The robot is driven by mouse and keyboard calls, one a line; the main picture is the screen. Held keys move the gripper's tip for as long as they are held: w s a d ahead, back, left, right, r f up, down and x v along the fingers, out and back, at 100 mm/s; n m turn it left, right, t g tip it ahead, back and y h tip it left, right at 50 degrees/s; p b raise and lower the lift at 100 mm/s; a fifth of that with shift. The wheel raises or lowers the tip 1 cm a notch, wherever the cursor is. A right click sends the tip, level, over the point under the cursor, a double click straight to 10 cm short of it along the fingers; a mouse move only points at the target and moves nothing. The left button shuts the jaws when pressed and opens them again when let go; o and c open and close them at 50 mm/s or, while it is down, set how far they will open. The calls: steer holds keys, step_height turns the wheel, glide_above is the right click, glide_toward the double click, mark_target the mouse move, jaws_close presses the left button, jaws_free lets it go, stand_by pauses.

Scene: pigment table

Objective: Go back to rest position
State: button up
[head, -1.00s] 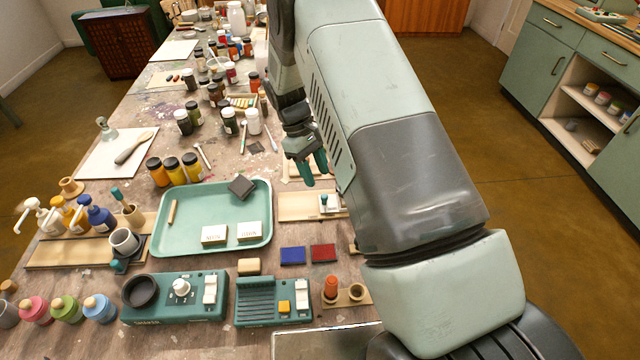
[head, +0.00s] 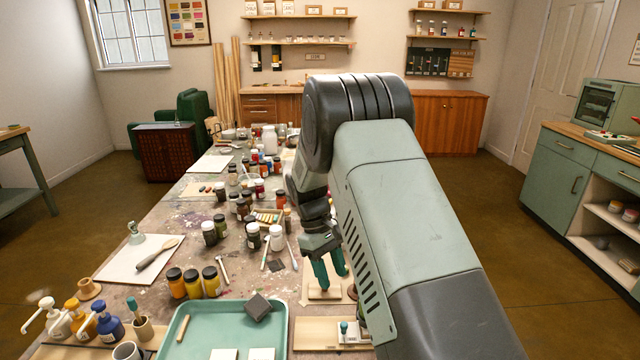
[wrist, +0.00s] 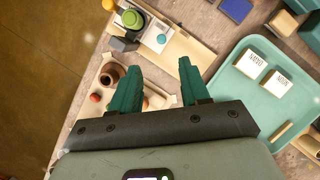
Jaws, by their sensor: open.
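My gripper (head: 331,277) is open, with two green fingers pointing down over the right side of the pigment table (head: 180,222). In the wrist view the gripper (wrist: 155,84) shows its fingers spread apart with nothing held between them. My arm covers part of the table's right side.
A teal tray (head: 200,322) with white labelled blocks and a dark block is left of the gripper. Yellow-orange jars (head: 193,284) and several dark jars (head: 253,236) stand farther back. A wooden holder (wrist: 189,42) lies just beyond the fingers in the wrist view.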

steer(key=s+d+r+m+t+y, duration=0.1)
steer(key=s+d+r, duration=0.15)
steer(key=r, duration=0.55)
steer(key=s+d+r+m+t, duration=0.1)
steer(key=s+r+m+t, duration=0.1)
steer(key=s+r, duration=0.35)
steer(key=s+d+r+m+t+y, duration=0.1)
steer(key=s+r, duration=0.1)
steer(key=r, duration=0.7)
steer(key=s+d+r+m+t, duration=0.1)
steer(key=s+r+m+t, duration=0.1)
steer(key=s, duration=0.8)
steer(key=s+d+r+m+t+y, duration=0.1)
steer(key=s+r, duration=0.3)
steer(key=s, duration=0.6)
steer(key=shift+s+d+m+t, duration=0.15)
steer(key=shift+d+m+t, duration=0.45)
steer(key=shift+d+t, duration=0.15)
